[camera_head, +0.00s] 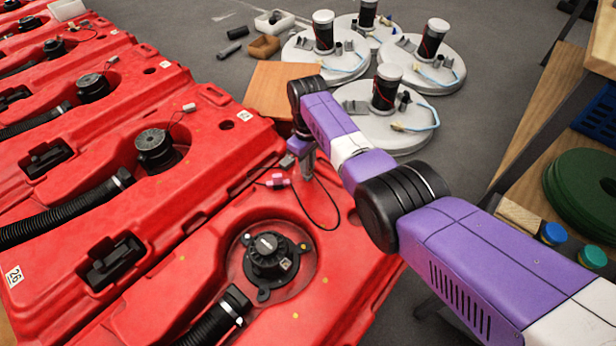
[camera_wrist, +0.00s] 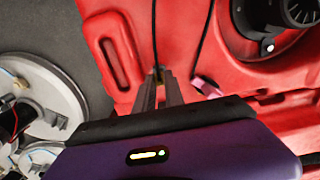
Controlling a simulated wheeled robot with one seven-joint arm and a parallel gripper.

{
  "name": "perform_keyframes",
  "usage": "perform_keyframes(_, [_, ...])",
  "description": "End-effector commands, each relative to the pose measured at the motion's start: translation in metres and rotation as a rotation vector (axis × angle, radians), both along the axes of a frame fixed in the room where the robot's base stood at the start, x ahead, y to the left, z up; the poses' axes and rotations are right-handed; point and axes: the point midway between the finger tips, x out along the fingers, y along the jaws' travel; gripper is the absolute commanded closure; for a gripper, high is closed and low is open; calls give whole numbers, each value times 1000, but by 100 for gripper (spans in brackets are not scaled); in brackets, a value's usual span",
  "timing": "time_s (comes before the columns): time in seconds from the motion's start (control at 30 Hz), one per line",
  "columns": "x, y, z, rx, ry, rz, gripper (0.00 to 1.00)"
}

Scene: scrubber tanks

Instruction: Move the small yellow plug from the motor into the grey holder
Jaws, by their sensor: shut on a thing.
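My gripper (camera_head: 307,172) is shut over the far right part of the nearest red tank, with its fingers pointing down. In the wrist view its fingers (camera_wrist: 160,92) close on a small, dull yellowish plug (camera_wrist: 158,72) at the end of a black cable. The fingers hide most of the plug. The black motor (camera_head: 268,255) sits in a round recess of the same tank and shows partly in the wrist view (camera_wrist: 292,12). A small grey piece (camera_head: 287,160) lies just left of the gripper; I cannot tell whether it is the grey holder.
A pink piece (camera_head: 277,181) lies left of the gripper, beside a looping black cable (camera_head: 325,225). More red tanks (camera_head: 100,140) stand to the left. White round bases (camera_head: 375,135) with black cylinders stand behind the arm, near an orange-brown block (camera_head: 268,95).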

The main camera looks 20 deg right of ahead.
Motion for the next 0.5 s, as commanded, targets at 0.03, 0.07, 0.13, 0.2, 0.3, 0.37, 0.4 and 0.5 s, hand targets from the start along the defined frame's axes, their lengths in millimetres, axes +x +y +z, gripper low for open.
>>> perform_keyframes(0.03, [0,0,-3,0,0,0,100])
perform_keyframes(0.07, [0,0,-4,0,0,0,100])
perform_keyframes(0.13, [0,0,-5,0,0,0,100])
perform_keyframes(0.2, [0,0,-7,0,0,0,100])
perform_keyframes(0.3, [0,0,-10,0,0,0,100])
perform_keyframes(0.37, [0,0,-12,0,0,0,100])
perform_keyframes(0.4, [0,0,-13,0,0,0,100])
perform_keyframes(0.5, [0,0,-16,0,0,0,100])
